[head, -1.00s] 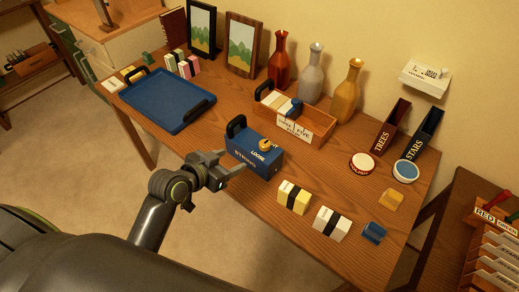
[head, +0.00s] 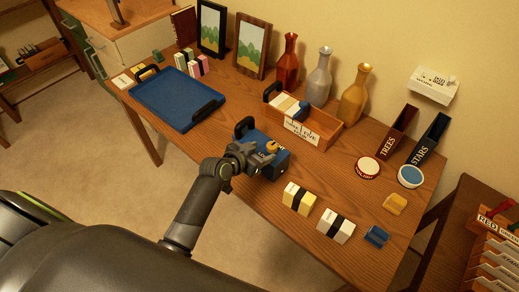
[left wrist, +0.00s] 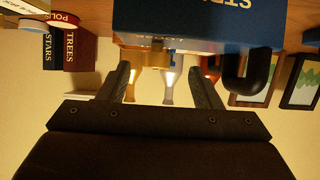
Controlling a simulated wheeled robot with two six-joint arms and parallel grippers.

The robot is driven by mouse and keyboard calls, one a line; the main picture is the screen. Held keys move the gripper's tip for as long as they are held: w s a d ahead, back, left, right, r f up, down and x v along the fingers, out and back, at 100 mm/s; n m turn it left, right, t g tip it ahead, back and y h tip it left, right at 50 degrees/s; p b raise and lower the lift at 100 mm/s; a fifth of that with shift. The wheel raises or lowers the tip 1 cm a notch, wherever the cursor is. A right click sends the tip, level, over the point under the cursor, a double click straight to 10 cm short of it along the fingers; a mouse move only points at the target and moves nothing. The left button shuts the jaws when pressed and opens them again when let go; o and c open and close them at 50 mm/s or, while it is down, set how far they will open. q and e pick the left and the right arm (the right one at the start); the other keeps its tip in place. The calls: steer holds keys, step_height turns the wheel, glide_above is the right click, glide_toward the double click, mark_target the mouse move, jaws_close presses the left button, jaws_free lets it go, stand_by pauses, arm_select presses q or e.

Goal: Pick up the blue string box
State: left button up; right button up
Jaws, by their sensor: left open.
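The blue string box (head: 281,163) sits near the table's front edge, with a black handle at its left end and a gold knob on top. My left gripper (head: 257,159) is at its near side and hides much of its lettering. In the left wrist view the blue box (left wrist: 190,24) fills the top, with part of its lettering visible. The left gripper (left wrist: 163,82) is open there, its fingertips close to the box. The gold knob (left wrist: 152,59) lies between the fingers, and the black handle (left wrist: 252,76) is outside them. I cannot tell whether they touch. My right gripper is not in view.
A blue tray (head: 165,95) lies to the left. A wooden crate (head: 322,126) and several vases stand behind the box. Yellow (head: 298,198) and white (head: 335,226) banded blocks lie to its right. Floor is clear in front of the table.

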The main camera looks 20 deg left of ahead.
mark_target(269, 148)
arm_select(q)
steer(key=shift+d+p+x, duration=0.15)
steer(key=shift+p+x, duration=0.2)
steer(key=shift+x, duration=0.85)
steer(key=shift+d+p+x, duration=0.1)
steer(key=shift+p+x, duration=0.2)
steer(key=shift+x, duration=0.95)
steer(key=shift+r, duration=0.2)
jaws_close()
